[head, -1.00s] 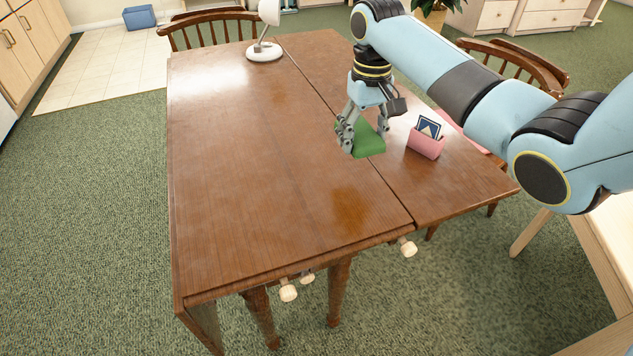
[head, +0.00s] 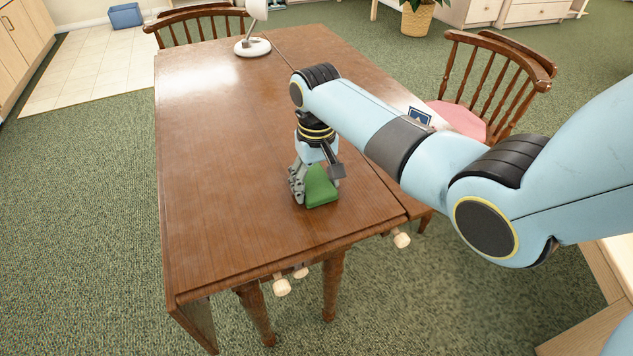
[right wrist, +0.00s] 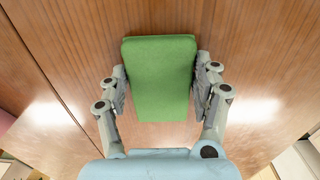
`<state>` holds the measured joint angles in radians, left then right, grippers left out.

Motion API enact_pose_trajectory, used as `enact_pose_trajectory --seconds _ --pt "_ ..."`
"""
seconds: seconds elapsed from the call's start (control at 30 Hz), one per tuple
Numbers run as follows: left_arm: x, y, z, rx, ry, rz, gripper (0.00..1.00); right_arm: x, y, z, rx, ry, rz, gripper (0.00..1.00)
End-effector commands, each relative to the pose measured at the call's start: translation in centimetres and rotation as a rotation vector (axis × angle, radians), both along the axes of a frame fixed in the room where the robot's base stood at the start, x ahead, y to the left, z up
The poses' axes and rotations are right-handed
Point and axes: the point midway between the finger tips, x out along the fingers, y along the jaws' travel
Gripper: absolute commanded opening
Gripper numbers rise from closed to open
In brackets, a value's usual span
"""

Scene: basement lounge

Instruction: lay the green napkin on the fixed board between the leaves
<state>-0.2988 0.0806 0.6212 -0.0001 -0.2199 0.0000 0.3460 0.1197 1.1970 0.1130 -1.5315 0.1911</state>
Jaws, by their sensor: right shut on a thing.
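The green napkin (head: 321,187) is a folded pad in my right gripper (head: 313,190). In the right wrist view the napkin (right wrist: 160,78) sits between the two fingers of the right gripper (right wrist: 160,88), which are shut on its sides. It is over the wide fixed board (head: 230,150) of the wooden table, left of the seam with the right leaf (head: 345,75). I cannot tell whether it touches the wood. A dark flap hangs at the table's front left corner. My left gripper is not in view.
A white lamp (head: 252,47) stands at the table's far end. Chairs (head: 492,85) stand at the right and far sides. The board left of the napkin is bare.

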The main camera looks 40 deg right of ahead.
Motion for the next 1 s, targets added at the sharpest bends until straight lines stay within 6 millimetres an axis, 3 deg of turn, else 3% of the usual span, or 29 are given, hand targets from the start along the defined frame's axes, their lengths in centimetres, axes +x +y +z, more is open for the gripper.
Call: enact_pose_trajectory --seconds 0.17,0.2,0.37,0.73,1.0 --pt "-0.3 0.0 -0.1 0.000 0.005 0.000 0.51 0.0 0.0 -0.2 0.000 0.000 0.000 0.38" --pt "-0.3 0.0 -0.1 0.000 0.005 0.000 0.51 0.0 0.0 -0.2 0.000 0.000 0.000 0.66" --pt "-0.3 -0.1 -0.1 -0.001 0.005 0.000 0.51 0.0 0.0 -0.2 0.000 0.000 0.000 0.87" --pt "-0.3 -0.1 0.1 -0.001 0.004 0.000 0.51 0.0 0.0 0.4 0.000 0.000 0.000 0.88" --pt "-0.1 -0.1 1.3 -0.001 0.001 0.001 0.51 0.1 -0.1 5.8 -0.001 -0.004 0.001 0.88"
